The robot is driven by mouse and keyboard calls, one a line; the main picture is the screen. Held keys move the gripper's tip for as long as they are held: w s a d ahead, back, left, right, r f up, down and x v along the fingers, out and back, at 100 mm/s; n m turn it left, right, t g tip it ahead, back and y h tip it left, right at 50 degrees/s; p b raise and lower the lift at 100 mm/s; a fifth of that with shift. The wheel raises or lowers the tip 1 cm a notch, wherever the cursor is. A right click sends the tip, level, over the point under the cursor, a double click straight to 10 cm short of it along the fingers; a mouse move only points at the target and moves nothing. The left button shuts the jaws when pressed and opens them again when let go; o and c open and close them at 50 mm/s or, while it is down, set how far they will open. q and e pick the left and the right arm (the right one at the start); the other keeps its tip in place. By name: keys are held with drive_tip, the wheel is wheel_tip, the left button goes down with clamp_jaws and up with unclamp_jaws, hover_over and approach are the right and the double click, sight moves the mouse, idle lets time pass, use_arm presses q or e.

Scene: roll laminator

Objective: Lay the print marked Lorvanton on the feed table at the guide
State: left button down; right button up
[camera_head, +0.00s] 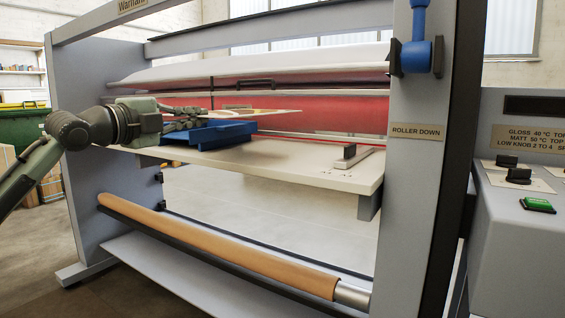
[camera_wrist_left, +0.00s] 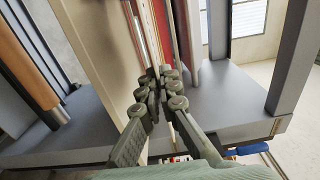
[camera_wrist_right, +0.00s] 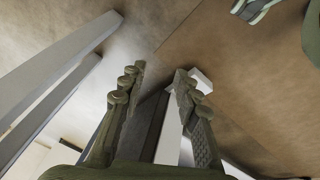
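A thin flat print (camera_head: 262,113), pale with a tan area, is seen nearly edge-on in the head view; its marking cannot be read. My left gripper (camera_head: 198,113) is at its left end, its fingers closed together on the edge, and holds it level above the feed table (camera_head: 290,165). The closed fingers also show in the left wrist view (camera_wrist_left: 165,76). The guide (camera_head: 350,157), a low metal bar, lies on the table's right part. My right gripper (camera_wrist_right: 158,72) is open and empty, away from the table and out of the head view.
A blue tray (camera_head: 208,134) sits at the table's left, below my left gripper. Red rollers (camera_head: 340,115) run behind the table. The right upright (camera_head: 415,180) carries a blue lever (camera_head: 417,55). A tan roll (camera_head: 220,245) hangs below. The table is clear between tray and guide.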

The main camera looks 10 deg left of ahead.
use_arm(q)
drive_tip(key=shift+d, duration=0.15)
drive_tip(key=d+f, duration=0.7)
drive_tip(key=w+d+f, duration=0.1)
drive_tip(key=d+f, duration=0.3)
drive_tip(key=shift+d+b, duration=0.2)
drive_tip(key=shift+b, duration=0.1)
use_arm(e)
drive_tip(key=shift+d+r, duration=0.15)
drive_tip(key=shift+r, duration=0.8)
